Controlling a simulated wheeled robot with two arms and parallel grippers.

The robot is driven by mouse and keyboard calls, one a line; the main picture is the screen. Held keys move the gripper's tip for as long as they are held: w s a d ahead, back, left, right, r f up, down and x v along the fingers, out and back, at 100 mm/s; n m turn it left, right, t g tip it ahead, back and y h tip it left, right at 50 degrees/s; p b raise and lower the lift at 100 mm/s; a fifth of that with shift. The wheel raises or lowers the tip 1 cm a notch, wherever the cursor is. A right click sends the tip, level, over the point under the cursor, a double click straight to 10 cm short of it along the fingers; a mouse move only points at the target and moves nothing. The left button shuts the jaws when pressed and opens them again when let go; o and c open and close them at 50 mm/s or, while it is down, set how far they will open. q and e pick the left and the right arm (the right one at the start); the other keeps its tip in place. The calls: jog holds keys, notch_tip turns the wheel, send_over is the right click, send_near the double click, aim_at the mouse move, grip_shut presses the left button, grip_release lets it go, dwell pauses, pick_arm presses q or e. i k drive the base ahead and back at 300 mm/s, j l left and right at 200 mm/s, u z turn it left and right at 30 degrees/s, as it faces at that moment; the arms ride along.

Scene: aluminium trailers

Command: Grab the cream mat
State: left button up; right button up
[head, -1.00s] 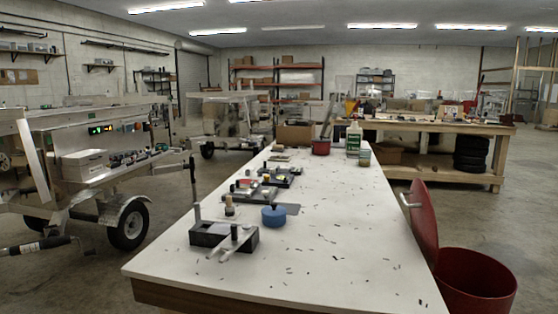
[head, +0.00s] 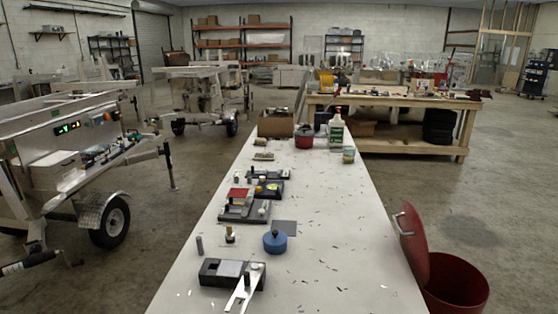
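I cannot make out a cream mat for certain in the head view. The long white workbench (head: 330,235) runs away from me down the middle. A thin grey square (head: 285,228) lies flat on it beside a round blue object (head: 275,242). A small tan flat piece (head: 263,156) lies farther back on the bench; it is too small to identify. Neither of my grippers is in view.
A black block (head: 220,272) with a pale metal tool (head: 243,290) sits at the near left of the bench. Small fixtures (head: 245,208) line its left side. A red bin (head: 455,285) stands at right, a trailer (head: 70,150) at left. The bench's right half is mostly clear apart from scattered bits.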

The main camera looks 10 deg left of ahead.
aim_at(264, 156)
jog(key=j+u, duration=0.4)
jog(key=i+j+u, duration=0.15)
jog(key=u, duration=0.25)
jog(key=i+j+u, duration=0.1)
jog(key=u, duration=0.3)
jog(key=i+j+u, duration=0.2)
jog(key=u, duration=0.2)
jog(key=i+j+u, duration=0.15)
jog(key=u, duration=0.25)
jog(key=i+j+u, duration=0.25)
jog(key=i, duration=0.15)
jog(key=i+j+u, duration=0.25)
jog(key=i, duration=0.2)
jog(key=i+l+z, duration=0.1)
jog(key=i+z, duration=0.4)
jog(key=z, duration=0.25)
jog(key=i+z, duration=0.35)
jog(key=i+l+z, duration=0.15)
jog(key=i+z, duration=1.05)
jog(key=i+j, duration=0.05)
jog(key=i, duration=0.05)
